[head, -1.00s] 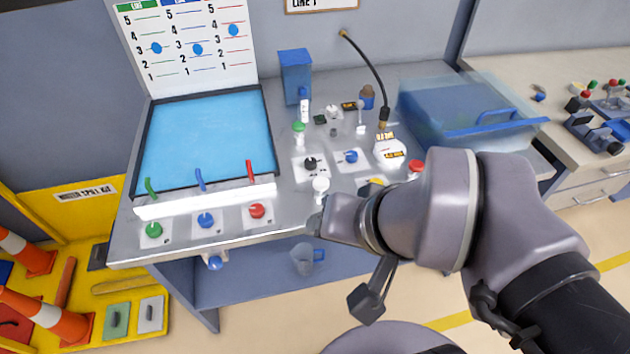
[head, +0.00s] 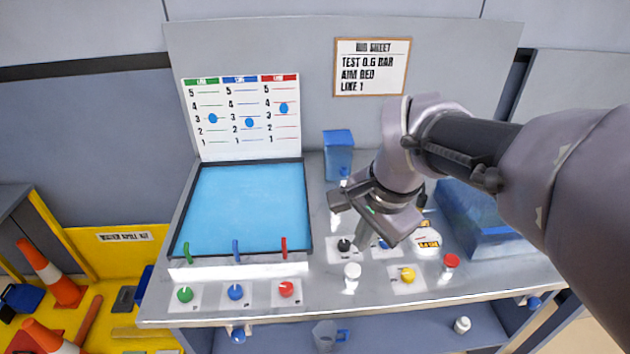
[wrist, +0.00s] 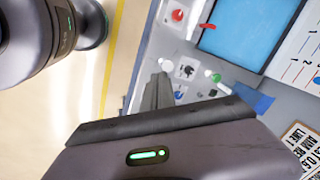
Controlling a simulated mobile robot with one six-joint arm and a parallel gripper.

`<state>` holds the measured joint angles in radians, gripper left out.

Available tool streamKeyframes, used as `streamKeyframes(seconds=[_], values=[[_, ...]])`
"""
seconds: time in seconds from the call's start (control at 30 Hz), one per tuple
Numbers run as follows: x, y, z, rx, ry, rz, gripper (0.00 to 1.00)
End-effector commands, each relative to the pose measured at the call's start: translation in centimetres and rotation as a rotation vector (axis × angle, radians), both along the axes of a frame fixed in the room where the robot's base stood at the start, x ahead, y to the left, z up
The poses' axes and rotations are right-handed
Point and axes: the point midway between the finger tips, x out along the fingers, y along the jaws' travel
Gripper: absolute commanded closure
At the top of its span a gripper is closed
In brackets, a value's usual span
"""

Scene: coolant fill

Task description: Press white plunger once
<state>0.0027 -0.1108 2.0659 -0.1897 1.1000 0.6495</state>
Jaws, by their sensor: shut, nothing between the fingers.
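The white plunger (head: 352,271) stands upright near the front middle of the bench. Its round white cap shows above a white body. My gripper (head: 361,242) is above the bench, just behind and above the plunger in the head view, fingers pointing down, shut and empty. In the wrist view the shut fingers (wrist: 160,78) appear close to the white plunger cap (wrist: 165,64). I cannot tell whether they touch it, but in the head view they look apart.
A black knob (head: 344,245) is close behind the plunger, a yellow knob (head: 408,274) and red button (head: 451,261) to its right. Green (head: 185,295), blue (head: 236,292) and red (head: 286,289) knobs line the left front. A blue tray (head: 470,222) is at right.

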Motion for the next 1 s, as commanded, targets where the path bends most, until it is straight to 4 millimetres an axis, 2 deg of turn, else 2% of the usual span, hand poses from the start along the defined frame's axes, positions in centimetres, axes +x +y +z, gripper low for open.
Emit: streamKeyframes(seconds=[0.03, 0.1, 0.2, 0.3, 0.43, 0.77, 0.87, 1.0], values=[[2.5, -0.3, -0.2, 0.007, 0.065, -0.091, 1.00], [5.5, -0.8, -1.5, 0.009, 0.133, -0.228, 1.00], [8.8, -1.3, -3.8, 0.002, 0.204, -0.390, 1.00], [10.7, -1.7, -5.7, -0.008, 0.246, -0.499, 1.00], [11.6, -1.9, -6.9, -0.015, 0.267, -0.562, 1.00], [11.6, -1.9, -7.3, -0.015, 0.269, -0.566, 1.00], [11.6, -1.9, -8.5, -0.015, 0.269, -0.566, 1.00], [11.6, -1.9, -11.6, -0.016, 0.271, -0.566, 1.00]])
